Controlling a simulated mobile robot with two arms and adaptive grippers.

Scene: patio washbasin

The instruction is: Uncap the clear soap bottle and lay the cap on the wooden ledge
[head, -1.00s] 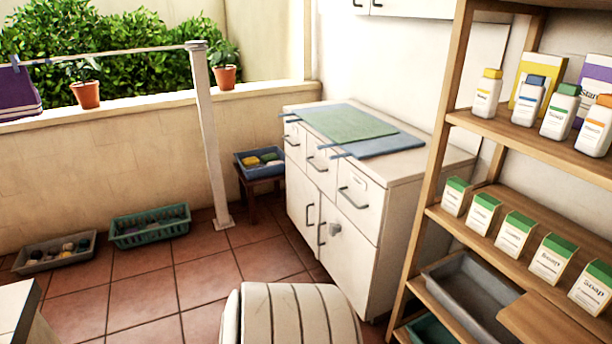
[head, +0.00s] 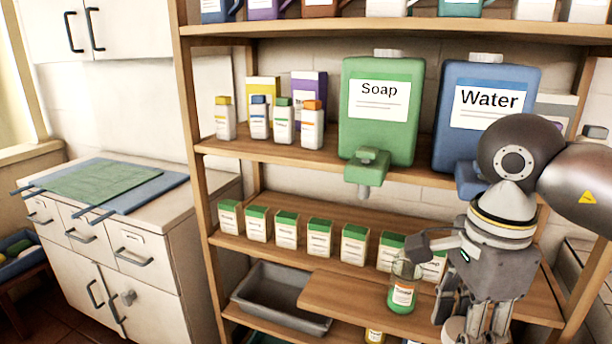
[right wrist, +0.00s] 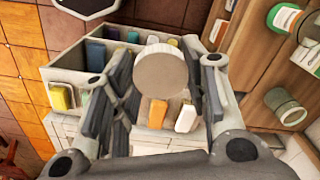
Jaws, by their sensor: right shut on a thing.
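The clear soap bottle (head: 403,292), with green liquid and a label, stands on the wooden ledge (head: 340,296) in the head view. Its upper part is partly hidden by my gripper. My right gripper (head: 428,246) is just above and to the right of the bottle. In the right wrist view my right gripper (right wrist: 160,95) is shut on a round cream cap (right wrist: 160,82), held between the fingers. A green-and-white labelled bottle (right wrist: 286,18) lies at the upper right of that view; I cannot tell if it is the same bottle. My left gripper is not in view.
A green Soap dispenser (head: 380,115) and a blue Water dispenser (head: 470,140) stand on the shelf above. Several green-topped cartons (head: 285,228) line the shelf behind the ledge. A grey tray (head: 280,298) is left of it. A grey bin (right wrist: 60,72) holds several containers.

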